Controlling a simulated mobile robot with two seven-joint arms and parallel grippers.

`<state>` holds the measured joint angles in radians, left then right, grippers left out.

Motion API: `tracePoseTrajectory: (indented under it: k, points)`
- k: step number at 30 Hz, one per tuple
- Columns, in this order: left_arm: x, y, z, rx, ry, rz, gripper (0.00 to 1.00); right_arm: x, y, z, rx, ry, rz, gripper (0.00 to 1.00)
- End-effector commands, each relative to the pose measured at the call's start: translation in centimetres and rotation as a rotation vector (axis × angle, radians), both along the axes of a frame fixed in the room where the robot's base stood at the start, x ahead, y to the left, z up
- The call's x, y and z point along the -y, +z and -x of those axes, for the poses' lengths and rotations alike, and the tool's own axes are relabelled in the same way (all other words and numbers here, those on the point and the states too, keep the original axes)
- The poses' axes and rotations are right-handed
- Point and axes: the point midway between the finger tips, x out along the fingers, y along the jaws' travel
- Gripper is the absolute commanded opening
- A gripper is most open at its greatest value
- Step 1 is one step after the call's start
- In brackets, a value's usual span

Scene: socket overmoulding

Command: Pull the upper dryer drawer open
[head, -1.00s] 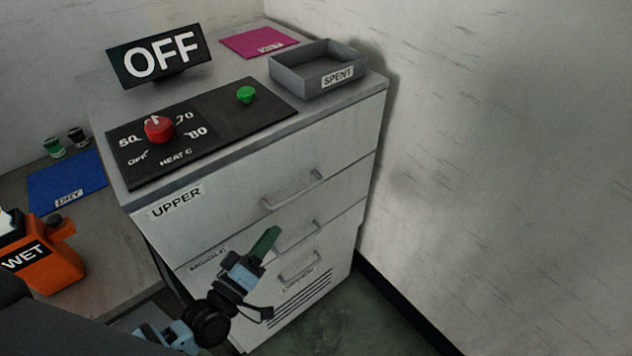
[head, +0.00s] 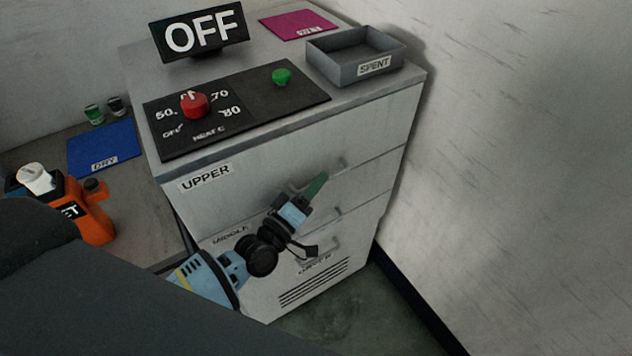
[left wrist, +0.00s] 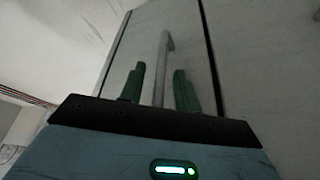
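The dryer's upper drawer (head: 260,165), labelled UPPER, is flush with the cabinet front. Its grey bar handle (head: 339,164) is mostly hidden behind my left gripper (head: 317,186) in the head view. In the left wrist view, the handle (left wrist: 164,58) runs lengthwise between the two green fingers of my left gripper (left wrist: 158,90). The fingers are open, with a visible gap on each side of the bar. How deep the bar sits between them is hard to tell. My right gripper is not in view.
The middle drawer and lower drawer sit below, shut. On the cabinet top are an OFF sign (head: 203,33), a red heat knob (head: 194,104), a green button (head: 282,76) and a SPENT tray (head: 328,70). An orange WET bottle (head: 96,215) stands left. A wall (head: 530,150) rises at right.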

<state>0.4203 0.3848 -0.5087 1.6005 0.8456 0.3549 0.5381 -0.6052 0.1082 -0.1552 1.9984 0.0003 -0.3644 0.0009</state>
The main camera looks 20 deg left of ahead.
Motion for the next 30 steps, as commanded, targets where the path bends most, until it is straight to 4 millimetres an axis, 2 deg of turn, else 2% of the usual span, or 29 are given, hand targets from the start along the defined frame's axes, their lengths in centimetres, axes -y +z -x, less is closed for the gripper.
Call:
tracePoseTrajectory:
  k: [11,18,30]
  points:
    - [0.21,0.06,-0.49,-0.001,0.0,0.0,0.31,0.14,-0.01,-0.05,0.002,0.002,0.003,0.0]
    - [0.2,0.08,-0.48,-0.001,0.0,0.0,0.0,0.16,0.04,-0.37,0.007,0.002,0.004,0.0]
    - [0.21,0.07,-0.45,-0.002,-0.001,0.0,0.0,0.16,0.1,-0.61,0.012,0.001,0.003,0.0]
